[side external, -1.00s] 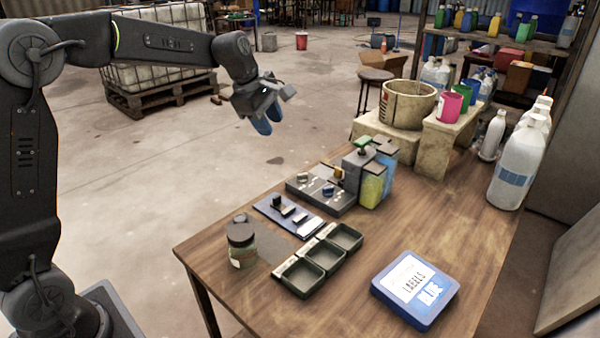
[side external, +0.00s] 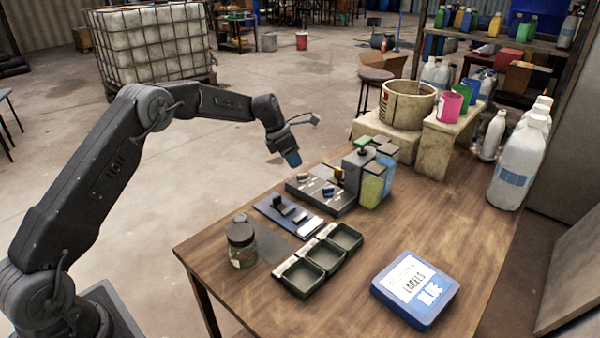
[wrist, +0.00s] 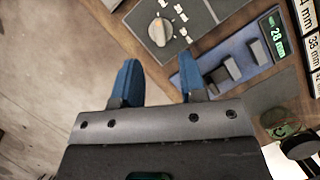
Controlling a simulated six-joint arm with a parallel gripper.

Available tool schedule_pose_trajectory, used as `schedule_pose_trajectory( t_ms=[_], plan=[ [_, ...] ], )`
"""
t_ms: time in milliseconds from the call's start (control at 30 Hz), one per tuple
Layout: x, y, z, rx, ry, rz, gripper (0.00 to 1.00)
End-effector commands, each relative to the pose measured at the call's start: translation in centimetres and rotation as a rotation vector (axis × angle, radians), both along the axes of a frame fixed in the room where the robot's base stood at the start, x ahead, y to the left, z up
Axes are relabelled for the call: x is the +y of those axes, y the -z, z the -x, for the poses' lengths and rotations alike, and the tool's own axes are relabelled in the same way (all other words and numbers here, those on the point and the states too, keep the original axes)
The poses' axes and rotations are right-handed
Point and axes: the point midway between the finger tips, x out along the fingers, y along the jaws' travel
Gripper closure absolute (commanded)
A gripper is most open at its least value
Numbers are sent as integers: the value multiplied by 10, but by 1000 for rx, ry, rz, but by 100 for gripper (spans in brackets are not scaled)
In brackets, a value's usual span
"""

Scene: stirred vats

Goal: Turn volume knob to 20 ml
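In the wrist view one cream knob (wrist: 160,31) with an orange mark shows on the dark panel (wrist: 205,14), beyond my fingertips. My gripper (side external: 293,160) is above and just left of the panel, pointing down. Its two blue fingers (wrist: 158,68) are apart and empty. The knob's setting cannot be read.
A blue slider panel (side external: 288,216) with a display reading 28 mm (wrist: 276,32) lies beside the knob panel. Coloured containers (side external: 372,180) stand right behind it. A jar (side external: 241,243), dark trays (side external: 324,259) and a blue label box (side external: 415,288) are nearer. The table's right middle is clear.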

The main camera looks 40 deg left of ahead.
Motion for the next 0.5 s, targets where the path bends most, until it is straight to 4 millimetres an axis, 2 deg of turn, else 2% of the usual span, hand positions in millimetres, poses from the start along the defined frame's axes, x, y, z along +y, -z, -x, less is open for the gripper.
schedule_pose_trajectory(
  t_ms=[33,200,500],
  plan=[
    [-3,12,-3,3,1,1,62],
    [-8,38,-13,2,1,1,62],
    [-12,57,-21,-2,1,-1,62]
  ],
)
